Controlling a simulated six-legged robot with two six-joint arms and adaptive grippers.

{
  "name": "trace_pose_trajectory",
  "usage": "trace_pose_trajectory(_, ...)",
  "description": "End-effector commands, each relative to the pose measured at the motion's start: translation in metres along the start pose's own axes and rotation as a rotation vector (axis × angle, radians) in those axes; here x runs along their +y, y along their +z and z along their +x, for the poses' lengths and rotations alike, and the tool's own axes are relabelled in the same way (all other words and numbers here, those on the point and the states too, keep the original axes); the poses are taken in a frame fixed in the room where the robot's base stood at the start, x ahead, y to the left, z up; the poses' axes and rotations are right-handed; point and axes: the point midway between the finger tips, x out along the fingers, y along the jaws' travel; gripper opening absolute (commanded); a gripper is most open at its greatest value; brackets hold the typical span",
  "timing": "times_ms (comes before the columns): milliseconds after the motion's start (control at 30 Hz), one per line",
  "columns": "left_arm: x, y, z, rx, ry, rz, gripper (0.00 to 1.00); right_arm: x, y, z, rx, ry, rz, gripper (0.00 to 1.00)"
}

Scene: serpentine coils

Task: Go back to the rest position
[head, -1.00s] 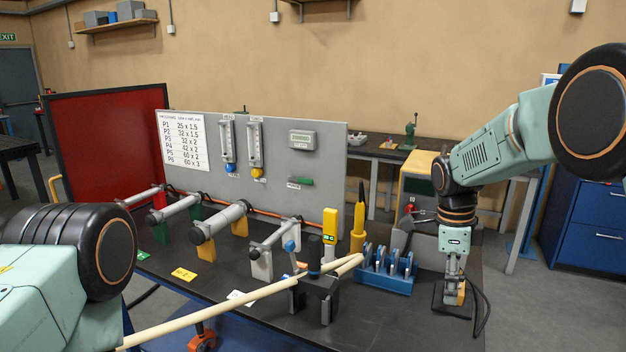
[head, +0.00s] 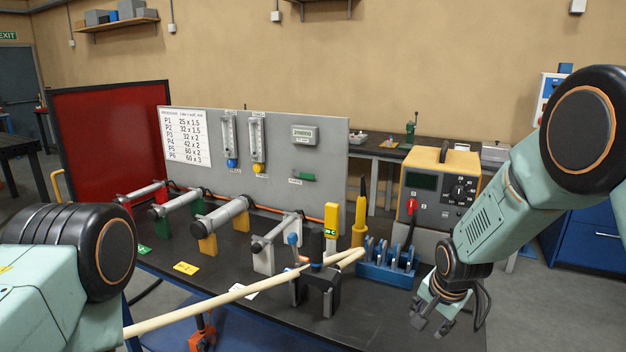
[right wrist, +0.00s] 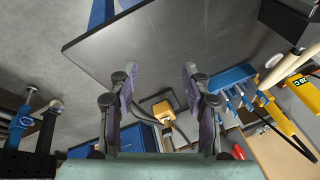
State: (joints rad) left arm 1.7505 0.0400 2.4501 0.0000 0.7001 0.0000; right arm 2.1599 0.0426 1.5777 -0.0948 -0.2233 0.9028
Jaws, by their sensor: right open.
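My right gripper (head: 432,318) is open and empty over the right end of the dark bench (head: 270,325). Its two fingers stand apart in the right wrist view (right wrist: 160,78), with nothing between them. A yellow-orange piece with a cable (right wrist: 163,110) sits on a dark square base in that view, apart from the fingers. In the head view my right arm hides that spot. My left arm shows at the lower left, but its gripper is out of view.
A yellow-topped instrument (head: 425,205) stands at the bench's right back. A blue rack (head: 385,272), a yellow upright tool (head: 359,228) and a dark clamp (head: 320,285) stand left of my right gripper. A long pale rod (head: 215,300) crosses the bench front. Floor lies free to the right.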

Motion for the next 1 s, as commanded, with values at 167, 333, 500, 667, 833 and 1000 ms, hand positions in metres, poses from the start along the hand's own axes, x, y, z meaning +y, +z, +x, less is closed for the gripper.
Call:
trace_pose_trajectory(167,0.0,0.0,0.038,-0.001,0.0,0.0,0.4,0.072,0.076,0.073,-0.003,-0.029,-0.336,0.48)
trace_pose_trajectory(333,-0.001,0.0,0.071,-0.001,0.0,0.0,0.4,0.147,0.148,0.116,-0.018,-0.024,-0.593,0.48)
trace_pose_trajectory(500,-0.001,0.0,0.106,-0.001,0.0,0.0,0.4,0.228,0.22,0.139,-0.073,0.009,-0.77,0.48)
trace_pose_trajectory(667,-0.001,0.0,0.139,-0.001,0.0,0.0,0.4,0.301,0.284,0.146,-0.181,0.065,-0.818,0.48)
trace_pose_trajectory(833,-0.001,0.0,0.165,-0.001,0.0,0.0,0.4,0.353,0.331,0.152,-0.305,0.125,-0.808,0.48)
trace_pose_trajectory(1000,-0.001,0.0,0.175,-0.001,0.0,0.0,0.4,0.368,0.344,0.162,-0.337,0.14,-0.806,0.48)
